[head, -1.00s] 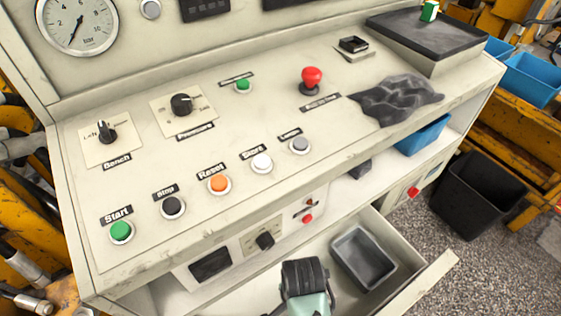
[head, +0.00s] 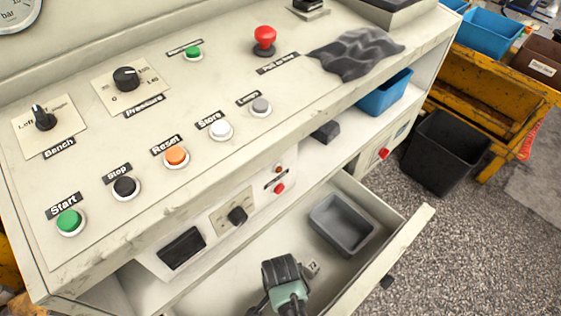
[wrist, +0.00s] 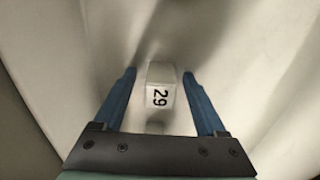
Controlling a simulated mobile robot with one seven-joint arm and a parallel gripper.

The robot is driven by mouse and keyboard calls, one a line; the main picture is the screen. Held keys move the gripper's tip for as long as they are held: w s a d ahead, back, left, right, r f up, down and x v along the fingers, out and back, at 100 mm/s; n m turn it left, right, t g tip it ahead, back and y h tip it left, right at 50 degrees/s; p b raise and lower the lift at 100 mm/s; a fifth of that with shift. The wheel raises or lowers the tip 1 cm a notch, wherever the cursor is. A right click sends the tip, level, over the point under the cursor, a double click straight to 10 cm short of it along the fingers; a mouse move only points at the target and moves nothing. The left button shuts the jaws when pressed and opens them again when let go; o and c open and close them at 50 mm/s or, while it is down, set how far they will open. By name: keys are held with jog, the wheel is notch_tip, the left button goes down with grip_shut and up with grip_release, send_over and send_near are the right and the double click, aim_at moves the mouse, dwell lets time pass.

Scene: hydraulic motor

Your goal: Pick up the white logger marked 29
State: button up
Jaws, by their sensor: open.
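The white logger marked 29 (wrist: 161,88) lies on the pale drawer floor, between and a little beyond my blue fingers in the wrist view. Its number is turned sideways. In the head view a small pale block with a dark mark, likely this logger (head: 312,267), shows just right of my gripper in the open drawer (head: 365,268). My gripper (wrist: 160,80) is open, with a finger on each side of the logger and gaps between. In the head view my wrist hides the fingers.
The drawer's front wall (head: 395,258) is to the right. The console with its buttons overhangs at the left. A dark block (head: 325,132) and a blue bin (head: 384,94) stand on the shelf above.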

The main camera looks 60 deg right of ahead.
grip_shut()
dwell(0.3)
jog(key=shift+r, duration=0.1)
